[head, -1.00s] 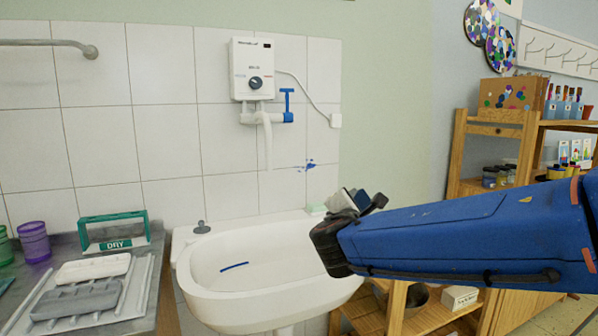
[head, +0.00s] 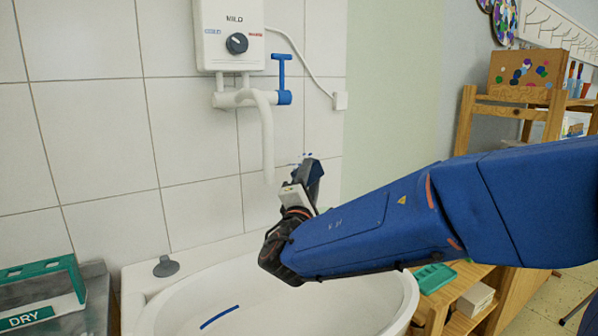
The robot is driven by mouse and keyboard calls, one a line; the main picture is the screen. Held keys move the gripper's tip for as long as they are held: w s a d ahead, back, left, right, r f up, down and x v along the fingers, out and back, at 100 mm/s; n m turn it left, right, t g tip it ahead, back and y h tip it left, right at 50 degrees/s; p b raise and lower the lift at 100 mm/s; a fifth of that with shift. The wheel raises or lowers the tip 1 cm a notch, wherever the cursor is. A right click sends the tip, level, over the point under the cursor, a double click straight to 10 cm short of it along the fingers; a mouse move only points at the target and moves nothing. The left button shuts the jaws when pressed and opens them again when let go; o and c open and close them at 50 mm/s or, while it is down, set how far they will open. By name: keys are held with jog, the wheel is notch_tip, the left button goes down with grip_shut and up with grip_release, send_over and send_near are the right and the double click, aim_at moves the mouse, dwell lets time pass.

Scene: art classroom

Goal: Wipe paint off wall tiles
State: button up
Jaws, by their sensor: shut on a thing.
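The white wall tiles (head: 190,128) stand behind the sink. A few blue paint specks (head: 306,155) show on the tiles just above my gripper, which hides the rest of that patch. My gripper (head: 308,182) points up toward the wall over the sink's back right rim. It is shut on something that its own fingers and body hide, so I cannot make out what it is. Whether it touches the tiles is not clear.
The white sink (head: 165,318) has a blue streak (head: 220,316) in its basin. A water heater (head: 230,35) with a white spout (head: 267,140) and blue lever (head: 282,75) is close above left. A green DRY holder (head: 40,290) is at left, wooden shelves (head: 465,125) at right.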

jog(key=w+a, duration=0.3)
jog(key=w, duration=0.2)
jog(key=shift+a, duration=0.25)
jog(key=shift+w+a, duration=0.55)
jog(key=shift+w, duration=0.35)
dwell(1.2)
jog(key=shift+d, duration=0.1)
jog(key=shift+w+d, duration=1)
jog(key=shift+d, duration=0.45)
jog(key=shift+w+d, duration=1)
jog(key=shift+d, duration=0.45)
jog(key=shift+w+d, duration=1)
jog(key=shift+d, duration=0.45)
jog(key=shift+s+a, duration=1)
jog(key=shift+a, duration=0.5)
jog(key=shift+s+a, duration=1)
jog(key=shift+a, duration=0.55)
jog(key=shift+s+a, duration=1)
jog(key=shift+a, duration=0.5)
jog(key=shift+s+r, duration=0.1)
jog(key=shift+r, duration=0.3)
jog(key=shift+w+d, duration=0.5)
jog(key=shift+d, duration=0.4)
jog(key=shift+w+d, duration=0.5)
jog(key=shift+d, duration=0.35)
